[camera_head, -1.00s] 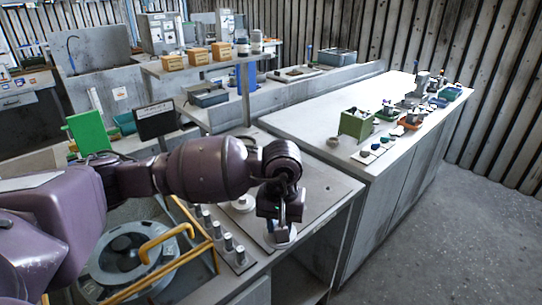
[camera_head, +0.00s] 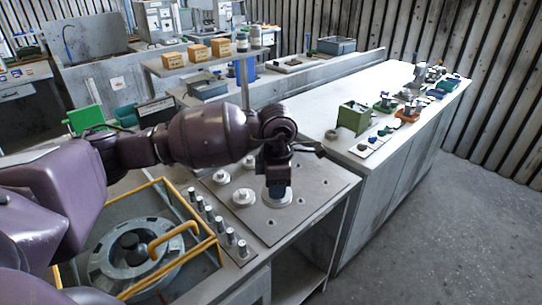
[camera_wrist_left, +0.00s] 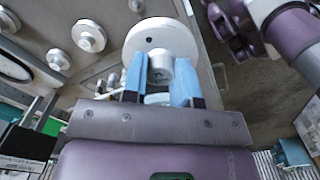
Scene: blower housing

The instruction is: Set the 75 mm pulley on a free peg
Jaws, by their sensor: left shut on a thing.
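My left gripper (camera_head: 278,186) is over the flat grey board (camera_head: 318,196) on the near bench. In the left wrist view its blue fingers (camera_wrist_left: 161,82) are shut on the hub of a pale pulley (camera_wrist_left: 160,38). This pulley (camera_head: 277,199) shows below the fingers in the head view, flange down, at or just above the board; I cannot tell if it touches. Whether a peg is under it is hidden. Smaller pale pulleys (camera_head: 243,197) stand on the board to its left. A row of metal pegs (camera_head: 219,222) runs along the board's left side. My right gripper is not in view.
A yellow-railed pit with a round blower housing (camera_head: 130,255) lies to the left. A white counter (camera_head: 330,115) with a green box (camera_head: 353,117) and small parts is behind right. Shelf boxes (camera_head: 197,52) stand behind.

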